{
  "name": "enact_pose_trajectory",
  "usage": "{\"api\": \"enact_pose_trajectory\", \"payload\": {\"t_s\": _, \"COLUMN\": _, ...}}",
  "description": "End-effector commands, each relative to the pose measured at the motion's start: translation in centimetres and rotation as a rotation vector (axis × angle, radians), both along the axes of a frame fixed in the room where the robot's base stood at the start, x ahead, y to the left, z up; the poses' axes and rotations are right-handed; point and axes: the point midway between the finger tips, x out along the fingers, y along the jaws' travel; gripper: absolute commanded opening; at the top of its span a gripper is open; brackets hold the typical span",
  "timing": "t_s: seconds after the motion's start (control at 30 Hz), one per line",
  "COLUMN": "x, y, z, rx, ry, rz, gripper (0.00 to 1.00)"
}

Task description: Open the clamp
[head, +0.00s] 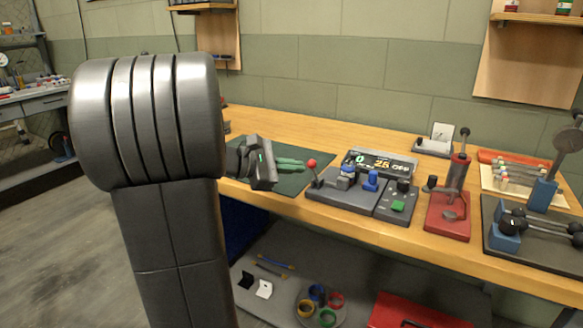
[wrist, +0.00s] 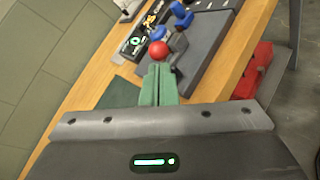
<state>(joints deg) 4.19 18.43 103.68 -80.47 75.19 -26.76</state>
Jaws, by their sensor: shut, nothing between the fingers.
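A grey fixture (head: 340,196) on the bench carries a lever with a red ball knob (head: 311,163) at its left end and blue parts (head: 370,181) further right. I cannot tell for certain which part is the clamp. My gripper (head: 303,165) has green fingers that are shut and empty, pointing at the red knob from the left. In the wrist view the fingertips (wrist: 159,66) are just below the red knob (wrist: 158,50), which partly hides the blue part behind it. I cannot tell whether they touch.
A display (head: 380,162) stands behind the fixture, and a panel with a green button (head: 397,206) adjoins its right. A red-based press-like device (head: 447,212) is further right. A dark green mat (head: 288,182) lies under my gripper. A lower shelf holds coloured rings (head: 318,292).

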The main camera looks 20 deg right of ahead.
Motion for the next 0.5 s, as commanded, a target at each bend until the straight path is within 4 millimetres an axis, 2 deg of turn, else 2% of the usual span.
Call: {"api": "enact_pose_trajectory", "payload": {"t_s": 0.5, "x": 0.3, "y": -0.32, "z": 0.61, "rx": 0.049, "ry": 0.042, "rz": 0.0, "gripper": 0.0}}
